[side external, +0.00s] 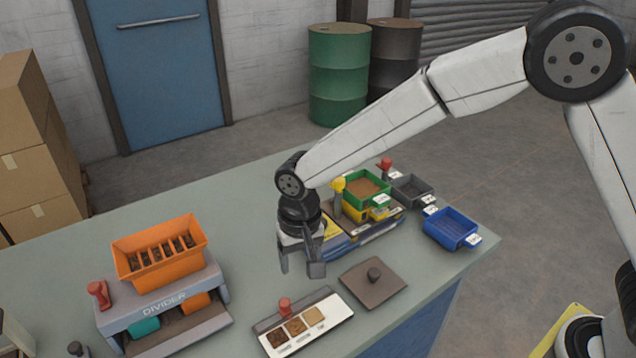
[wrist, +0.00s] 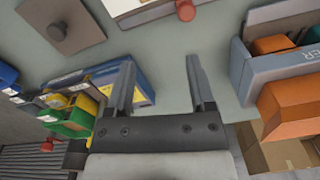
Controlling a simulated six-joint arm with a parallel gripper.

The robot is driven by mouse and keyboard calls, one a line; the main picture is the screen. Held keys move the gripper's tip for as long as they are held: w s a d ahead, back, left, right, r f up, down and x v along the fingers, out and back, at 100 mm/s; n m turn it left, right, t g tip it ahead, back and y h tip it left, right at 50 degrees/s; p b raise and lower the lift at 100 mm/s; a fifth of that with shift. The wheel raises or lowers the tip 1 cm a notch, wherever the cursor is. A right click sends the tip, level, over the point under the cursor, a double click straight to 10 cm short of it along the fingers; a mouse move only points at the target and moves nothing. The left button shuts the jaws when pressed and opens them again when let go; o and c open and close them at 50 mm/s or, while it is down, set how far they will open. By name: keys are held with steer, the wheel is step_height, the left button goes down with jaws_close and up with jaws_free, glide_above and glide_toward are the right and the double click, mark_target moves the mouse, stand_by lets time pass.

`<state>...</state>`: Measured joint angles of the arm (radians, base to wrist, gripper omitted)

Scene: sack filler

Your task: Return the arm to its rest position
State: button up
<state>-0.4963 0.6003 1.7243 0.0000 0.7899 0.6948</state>
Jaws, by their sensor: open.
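My gripper (side external: 302,262) hangs above the middle of the grey-green table (side external: 60,270), pointing down. Its two fingers are spread apart with nothing between them. In the wrist view my gripper (wrist: 160,85) also shows open, with bare table between the fingers. My arm reaches in from the right side of the side external view, bent and stretched out over the table.
The orange divider bin (side external: 160,255) stands at left. Behind my gripper are a green tray (side external: 366,188), a grey tray (side external: 411,188) and a blue tray (side external: 450,228). A sample board (side external: 303,325) and a brown knobbed plate (side external: 373,287) lie in front.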

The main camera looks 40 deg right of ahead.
steer(key=s+d+r+n+t, duration=0.1)
steer(key=s+d, duration=0.6)
steer(key=d, duration=0.4)
steer(key=s+d+r+n+t, duration=0.1)
steer(key=s+d, duration=0.6)
steer(key=d, duration=0.4)
steer(key=shift+d, duration=0.35)
steer(key=shift+w, duration=0.1)
